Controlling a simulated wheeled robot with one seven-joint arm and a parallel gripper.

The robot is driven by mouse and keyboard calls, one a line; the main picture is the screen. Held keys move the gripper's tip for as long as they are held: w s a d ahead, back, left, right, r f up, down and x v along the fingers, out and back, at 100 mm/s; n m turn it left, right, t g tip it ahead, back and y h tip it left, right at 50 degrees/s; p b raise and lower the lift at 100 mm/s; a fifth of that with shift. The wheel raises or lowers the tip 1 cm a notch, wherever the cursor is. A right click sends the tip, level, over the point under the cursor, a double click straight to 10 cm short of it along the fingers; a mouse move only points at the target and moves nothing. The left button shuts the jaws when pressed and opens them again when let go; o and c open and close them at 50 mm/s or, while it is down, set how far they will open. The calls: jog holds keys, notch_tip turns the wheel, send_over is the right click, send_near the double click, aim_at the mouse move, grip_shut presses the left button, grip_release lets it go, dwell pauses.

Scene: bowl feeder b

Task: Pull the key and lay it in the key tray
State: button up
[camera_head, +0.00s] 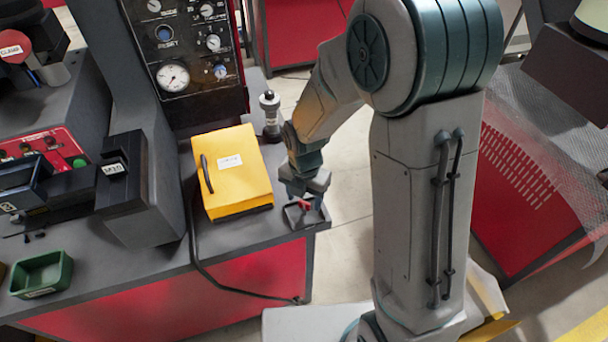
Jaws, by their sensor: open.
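My gripper (303,190) points down over the near right corner of the bench top. It is open. Right under and between its fingers is a small red piece (305,205), which looks like the key's head. It appears to be in a small dark tray (300,216) at the bench's corner, which looks like the key tray. The fingers partly hide both. I cannot tell whether the fingers still touch the red piece.
A yellow box (238,172) with a black handle and cable stands left of my gripper. Behind are a dark gauge panel (190,50) and a small post (270,115). A green tray (42,273) and red control panel (60,145) are at left. Floor lies beyond the bench's right edge.

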notch_tip(320, 180, up, 12)
jog(key=shift+f, duration=0.25)
dwell(0.6)
